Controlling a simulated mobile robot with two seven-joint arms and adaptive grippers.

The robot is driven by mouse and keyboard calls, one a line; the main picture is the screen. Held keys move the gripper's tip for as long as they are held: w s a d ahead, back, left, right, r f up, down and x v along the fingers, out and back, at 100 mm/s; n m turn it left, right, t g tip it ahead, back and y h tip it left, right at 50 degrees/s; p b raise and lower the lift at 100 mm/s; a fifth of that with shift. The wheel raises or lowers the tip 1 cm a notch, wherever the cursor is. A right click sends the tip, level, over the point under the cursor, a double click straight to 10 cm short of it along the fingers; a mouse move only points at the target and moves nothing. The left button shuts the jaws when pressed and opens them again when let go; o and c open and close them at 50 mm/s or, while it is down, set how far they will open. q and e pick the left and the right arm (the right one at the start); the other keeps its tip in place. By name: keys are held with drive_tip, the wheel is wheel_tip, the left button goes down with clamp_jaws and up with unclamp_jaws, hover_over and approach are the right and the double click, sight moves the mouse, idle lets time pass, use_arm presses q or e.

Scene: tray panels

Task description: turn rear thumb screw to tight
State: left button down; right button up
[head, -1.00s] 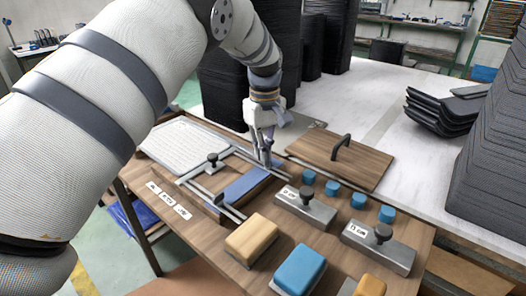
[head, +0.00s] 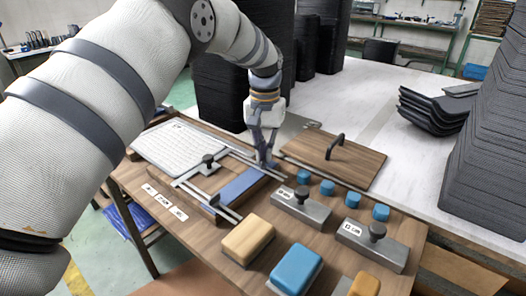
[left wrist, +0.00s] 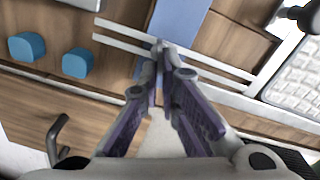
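A wooden fixture with metal rails (head: 228,213) and a blue panel (head: 240,184) sits on the wooden tray; the panel also shows in the left wrist view (left wrist: 187,22). A black knob (head: 208,160) stands on its left side. My left gripper (head: 264,161) points down at the rear end of the rails. In the left wrist view its fingertips (left wrist: 163,50) are nearly together above the rail beside the blue panel. No rear thumb screw can be made out; the fingers may hide it. Whether anything is between them is unclear. My right gripper is not in view.
A white keyboard-like panel (head: 178,146) lies left of the fixture. A wooden lid with a black handle (head: 345,165) lies to the right. Blue pegs (head: 353,200), knobbed metal blocks (head: 372,246) and coloured blocks (head: 248,238) stand in front. Stacked black trays (head: 495,140) stand at right.

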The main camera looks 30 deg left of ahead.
use_arm(q)
drive_tip(key=shift+d+m, duration=0.15)
drive_tip(key=shift+m, duration=0.8)
drive_tip(key=shift+d+m, duration=0.1)
drive_tip(key=shift+m, duration=0.85)
drive_tip(key=c, duration=1.8)
unclamp_jaws()
wheel_tip(320, 180, up, 12)
